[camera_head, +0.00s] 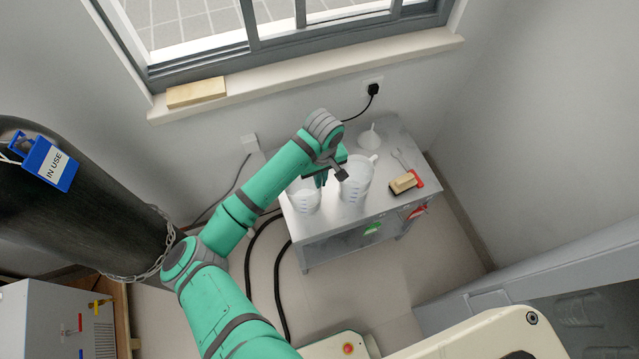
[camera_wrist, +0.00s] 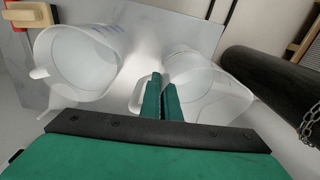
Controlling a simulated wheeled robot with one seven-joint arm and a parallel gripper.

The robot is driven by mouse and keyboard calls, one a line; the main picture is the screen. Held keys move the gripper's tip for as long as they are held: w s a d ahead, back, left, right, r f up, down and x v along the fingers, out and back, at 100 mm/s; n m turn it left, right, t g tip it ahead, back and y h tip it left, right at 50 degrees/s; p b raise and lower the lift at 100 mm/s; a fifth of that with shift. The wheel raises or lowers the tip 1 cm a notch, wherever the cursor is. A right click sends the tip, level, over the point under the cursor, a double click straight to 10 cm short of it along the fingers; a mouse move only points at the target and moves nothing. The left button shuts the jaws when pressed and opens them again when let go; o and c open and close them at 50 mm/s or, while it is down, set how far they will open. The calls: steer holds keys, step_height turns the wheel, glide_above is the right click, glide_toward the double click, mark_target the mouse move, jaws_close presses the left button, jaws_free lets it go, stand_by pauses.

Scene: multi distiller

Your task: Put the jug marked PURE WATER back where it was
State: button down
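Two translucent white jugs with blue marks stand at the bench. One jug (camera_head: 305,199) is at the bench's left end; it shows at the right in the wrist view (camera_wrist: 208,98). The other jug (camera_head: 357,181) stands to its right on the bench; it shows at the left in the wrist view (camera_wrist: 82,62). No PURE WATER label is readable on either. My gripper (camera_head: 321,180) is between them, at the left-end jug's handle. In the wrist view its green fingers (camera_wrist: 163,84) are close together on that handle, which partly hides behind them.
On the grey metal bench (camera_head: 334,219) a funnel (camera_head: 369,139) stands at the back and a wood-and-black block (camera_head: 403,182) lies at the right. A dark cylinder (camera_head: 75,225) with a chain stands left. The window wall is close behind the bench.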

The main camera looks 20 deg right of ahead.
steer(key=shift+w+a+f, duration=0.1)
steer(key=shift+f, duration=1.2)
steer(key=c, duration=2)
jaws_free()
steer(key=shift+f, duration=0.1)
